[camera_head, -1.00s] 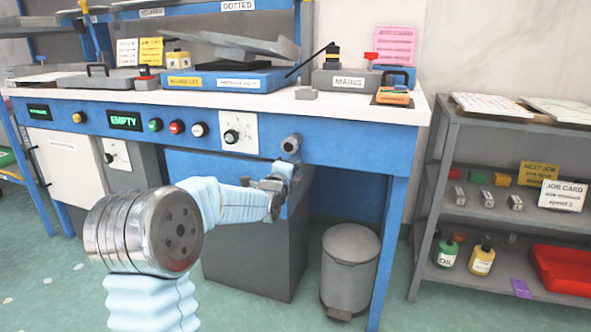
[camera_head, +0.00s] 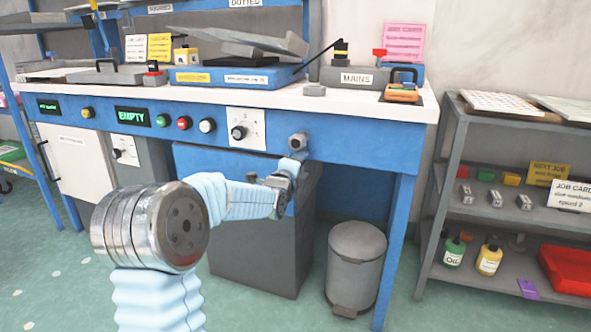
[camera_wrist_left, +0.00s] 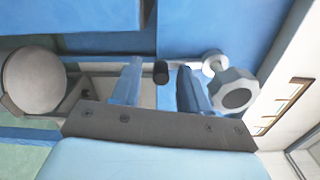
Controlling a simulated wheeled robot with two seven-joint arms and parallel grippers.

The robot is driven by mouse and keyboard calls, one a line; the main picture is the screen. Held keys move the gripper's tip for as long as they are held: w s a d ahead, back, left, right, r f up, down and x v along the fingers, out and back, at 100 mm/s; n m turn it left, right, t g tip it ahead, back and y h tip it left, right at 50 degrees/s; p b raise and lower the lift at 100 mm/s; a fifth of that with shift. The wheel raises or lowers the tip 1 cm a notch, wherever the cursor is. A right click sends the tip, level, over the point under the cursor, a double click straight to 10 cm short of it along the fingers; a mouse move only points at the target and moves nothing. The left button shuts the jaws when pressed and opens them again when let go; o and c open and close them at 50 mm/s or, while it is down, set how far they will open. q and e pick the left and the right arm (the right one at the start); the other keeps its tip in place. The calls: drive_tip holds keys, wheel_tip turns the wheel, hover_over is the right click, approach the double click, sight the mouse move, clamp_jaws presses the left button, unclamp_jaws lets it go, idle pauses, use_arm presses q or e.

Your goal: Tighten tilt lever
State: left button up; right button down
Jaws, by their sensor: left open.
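A grey lobed knob (camera_head: 298,142) sits on the blue front rail of the bench. It also shows in the left wrist view (camera_wrist_left: 232,91), just outside the right-hand finger. A thin black rod (camera_head: 318,58) slants up beside a tilted grey plate (camera_head: 255,41) on the bench top. No label shows which is the tilt lever. My left gripper (camera_head: 287,168) is just below the knob. In the left wrist view its fingers (camera_wrist_left: 158,90) are apart, and a small black cylinder end (camera_wrist_left: 160,72) shows between them; I cannot tell whether it touches. My right gripper is out of view.
A grey bin (camera_head: 356,262) stands on the floor right of a grey cabinet (camera_head: 262,245) under the bench. A grey shelf unit (camera_head: 480,197) with bottles and a red box stands at right. The bench's right leg (camera_head: 397,235) is near the bin.

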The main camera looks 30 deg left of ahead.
use_arm(q)
drive_tip(key=v, duration=1.3)
drive_tip(key=shift+s+d+p, duration=0.15)
drive_tip(key=shift+s+p, duration=0.1)
drive_tip(key=shift+p, duration=0.1)
drive_tip(key=d+f+n+g+h+p, duration=0.25)
drive_tip(key=d+f, duration=0.25)
drive_tip(key=f, duration=0.4)
drive_tip(key=s+d+f+n+g+h+p, duration=0.1)
drive_tip(key=d+f+n+g+p, duration=0.2)
drive_tip(key=d+f, duration=0.45)
drive_tip(key=d+f+n+g+h+p, duration=0.1)
drive_tip(key=d+f+n+g+h, duration=0.2)
drive_tip(key=f, duration=0.7)
drive_tip(key=s+d+f+n+g+h+p, duration=0.1)
drive_tip(key=s+d+f+n+g, duration=0.3)
drive_tip(key=s, duration=0.5)
drive_tip(key=s+d+f+n+g+p, duration=0.2)
drive_tip(key=s+d+f+n+g, duration=0.2)
drive_tip(key=s+d+f, duration=0.5)
drive_tip(key=shift+s+d+n+h, duration=0.35)
drive_tip(key=shift+s+n, duration=0.4)
drive_tip(key=shift+n, duration=0.5)
drive_tip(key=shift+f, duration=0.1)
